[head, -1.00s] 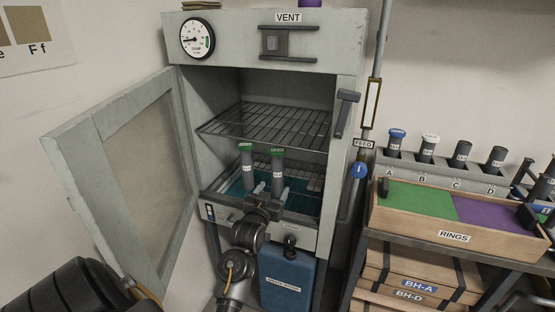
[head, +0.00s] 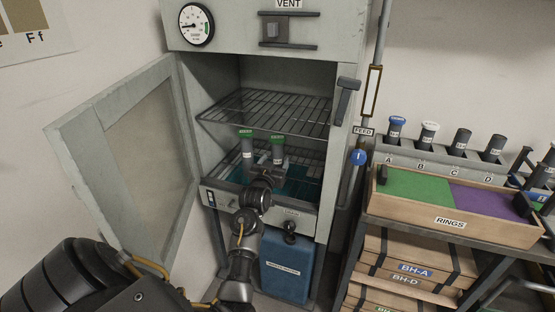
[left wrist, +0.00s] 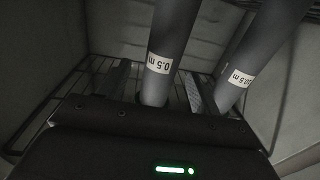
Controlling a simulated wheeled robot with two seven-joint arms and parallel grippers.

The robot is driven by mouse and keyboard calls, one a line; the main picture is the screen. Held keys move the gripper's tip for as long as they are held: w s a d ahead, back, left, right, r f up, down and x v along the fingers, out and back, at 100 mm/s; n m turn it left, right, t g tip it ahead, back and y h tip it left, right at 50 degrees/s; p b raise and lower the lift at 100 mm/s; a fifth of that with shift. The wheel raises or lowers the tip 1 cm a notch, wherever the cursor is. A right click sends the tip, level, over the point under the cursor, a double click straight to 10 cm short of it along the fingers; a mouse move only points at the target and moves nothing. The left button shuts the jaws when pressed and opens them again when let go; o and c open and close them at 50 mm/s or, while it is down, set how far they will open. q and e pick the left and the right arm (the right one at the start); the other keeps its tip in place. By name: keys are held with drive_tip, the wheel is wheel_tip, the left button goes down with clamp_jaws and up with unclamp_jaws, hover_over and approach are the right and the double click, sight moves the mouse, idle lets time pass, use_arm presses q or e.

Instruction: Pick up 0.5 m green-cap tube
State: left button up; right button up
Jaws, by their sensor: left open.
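Two dark grey tubes with green caps stand upright inside the open cabinet, a left tube (head: 247,148) and a right tube (head: 278,153). The other tube is outside the right finger. I cannot tell whether a finger touches either tube.
A wire shelf (head: 265,112) spans the cabinet above and behind the tubes. The cabinet door (head: 135,165) stands open at left. A blue container (head: 286,268) is below. At right are a rack (head: 445,172) of tubes and a RINGS tray (head: 420,213).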

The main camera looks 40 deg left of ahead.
sight(276, 158)
use_arm(q)
drive_tip(key=x, duration=0.4)
drive_tip(key=shift+w+a, duration=0.15)
drive_tip(key=shift+w, duration=0.05)
drive_tip(key=c, duration=1.2)
drive_tip(key=shift+r, duration=0.1)
drive_tip(key=shift+c, duration=0.4)
drive_tip(key=shift+r, duration=0.1)
